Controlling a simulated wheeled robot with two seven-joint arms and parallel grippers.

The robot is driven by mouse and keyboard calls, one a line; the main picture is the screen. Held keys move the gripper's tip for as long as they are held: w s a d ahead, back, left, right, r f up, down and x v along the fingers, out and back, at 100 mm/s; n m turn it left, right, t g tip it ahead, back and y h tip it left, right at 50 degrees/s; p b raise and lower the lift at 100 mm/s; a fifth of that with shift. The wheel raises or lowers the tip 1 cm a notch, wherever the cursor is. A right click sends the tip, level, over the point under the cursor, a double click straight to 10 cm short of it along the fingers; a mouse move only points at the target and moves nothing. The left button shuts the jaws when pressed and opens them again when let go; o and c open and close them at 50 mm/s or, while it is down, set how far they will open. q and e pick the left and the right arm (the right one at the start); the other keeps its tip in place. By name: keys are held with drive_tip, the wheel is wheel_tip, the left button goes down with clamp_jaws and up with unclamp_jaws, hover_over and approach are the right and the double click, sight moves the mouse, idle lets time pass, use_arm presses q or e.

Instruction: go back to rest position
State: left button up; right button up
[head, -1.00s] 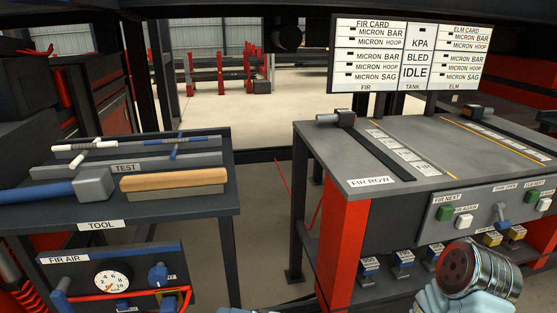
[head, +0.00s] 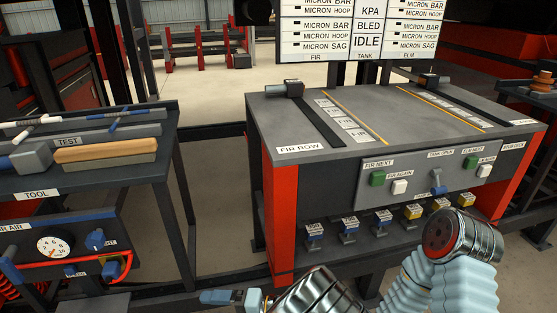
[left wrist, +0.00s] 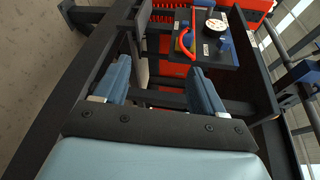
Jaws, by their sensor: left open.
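My left gripper (left wrist: 160,88) is open in the left wrist view, with its two blue fingers apart and nothing between them. In the head view a blue fingertip of it (head: 222,297) shows at the bottom edge, left of my metal wrist joint. The rest of that gripper is cut off by the frame. My right arm's metal joint and pale blue sleeve show at the lower right of the head view, in front of the bench. Its gripper is not visible.
A grey bench (head: 300,105) labelled FIR ROW has buttons, a lever and several small labelled blocks. A tool table (head: 140,180) stands left, above a FIR AIR gauge panel (head: 75,225), which the left wrist view shows ahead of the fingers. Open floor lies between table and bench.

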use_arm(q)
drive_tip(key=s+a+f+g+h, duration=0.1)
drive_tip(key=s+f+g+h, duration=0.1)
drive_tip(key=s+f+h, duration=0.35)
drive_tip(key=s+f+g+h, duration=0.2)
drive_tip(key=f+h, duration=0.1)
drive_tip(key=f, duration=0.5)
drive_tip(key=s+a+f+g+h, duration=0.1)
drive_tip(key=s+f+g+h, duration=0.25)
drive_tip(key=f, duration=0.35)
drive_tip(key=w+d+n+t+h, duration=0.1)
drive_tip(key=t+h, duration=0.1)
drive_tip(key=h, duration=0.1)
drive_tip(key=w+d+f+n+t+h, duration=0.1)
drive_tip(key=d+n+t+h, duration=0.1)
drive_tip(key=w+d+f+n+t+h, duration=0.1)
drive_tip(key=t+h, duration=0.2)
drive_tip(key=shift+d+f+h, duration=0.15)
drive_tip(key=shift+h, duration=0.15)
